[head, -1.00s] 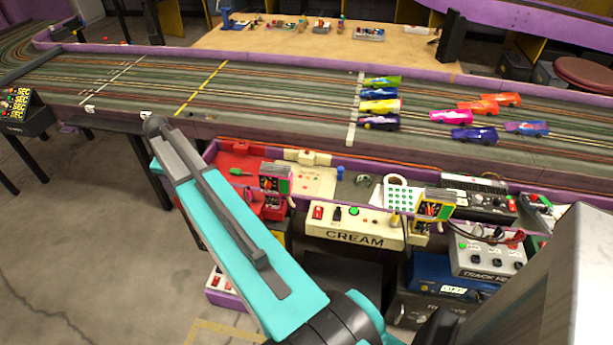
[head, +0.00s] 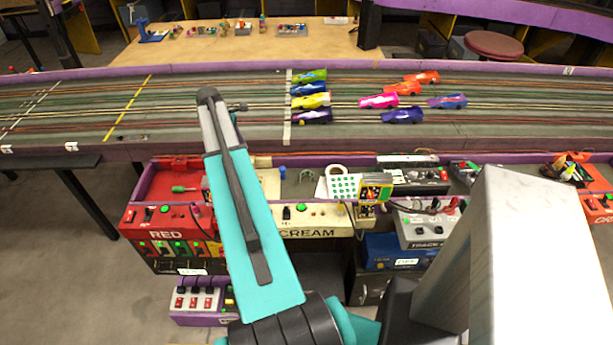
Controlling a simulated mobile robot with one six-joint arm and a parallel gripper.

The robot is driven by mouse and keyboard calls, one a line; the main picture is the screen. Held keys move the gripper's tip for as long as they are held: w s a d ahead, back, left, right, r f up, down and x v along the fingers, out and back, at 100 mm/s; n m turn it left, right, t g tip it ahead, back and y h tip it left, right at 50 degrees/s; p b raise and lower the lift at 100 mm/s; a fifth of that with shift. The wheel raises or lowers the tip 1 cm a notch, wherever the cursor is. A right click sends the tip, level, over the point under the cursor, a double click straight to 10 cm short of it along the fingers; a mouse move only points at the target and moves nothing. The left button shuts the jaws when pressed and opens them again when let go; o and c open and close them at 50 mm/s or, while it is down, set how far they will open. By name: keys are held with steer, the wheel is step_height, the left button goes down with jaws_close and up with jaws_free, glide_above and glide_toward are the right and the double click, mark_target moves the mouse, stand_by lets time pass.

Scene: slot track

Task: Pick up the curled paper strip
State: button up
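I cannot make out the curled paper strip for certain. A small greyish curled piece (head: 306,174) lies on the counter behind the cream control box, left of a white ring-shaped roll (head: 336,170), but it is too small to identify. My teal and grey arm rises through the middle of the head view, its end over the slot track. Only a small dark part of what seems to be my gripper (head: 238,107) shows beside the arm's end. Its fingers are hidden, so I cannot see whether it is open or holds anything. It appears well away from the counter pieces.
The slot track (head: 200,122) crosses the view with several toy cars (head: 403,115) on it. The cream control box (head: 315,222), red control box (head: 165,215) and grey track box (head: 428,230) crowd the counter. A wooden table (head: 250,47) stands behind. Open floor shows at lower left.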

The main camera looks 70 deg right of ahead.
steer(key=s+d+g, duration=0.1)
steer(key=s+d, duration=0.2)
steer(key=s, duration=0.5)
steer(key=s+d+r+g, duration=0.1)
steer(key=s+d, duration=0.3)
steer(key=s, duration=0.3)
steer(key=shift+s+d+r+m+y+p, duration=0.2)
steer(key=shift+s+d+m+y+p, duration=0.1)
steer(key=shift+s+m+y+p, duration=0.1)
steer(key=p, duration=0.2)
glide_above(307, 174)
steer(key=w, duration=0.3)
steer(key=shift+s+a+f, duration=0.1)
steer(key=shift+a+f, duration=0.1)
steer(key=shift+f, duration=1.8)
steer(key=shift+s+a+f, duration=0.1)
steer(key=shift+a+f, duration=0.05)
steer(key=shift+f, duration=1.8)
steer(key=shift+f, duration=0.1)
steer(key=shift+p+x, duration=0.85)
steer(key=shift+x, duration=1.7)
steer(key=shift+a, duration=0.1)
steer(key=shift+c, duration=0.2)
steer(key=c, duration=1.1)
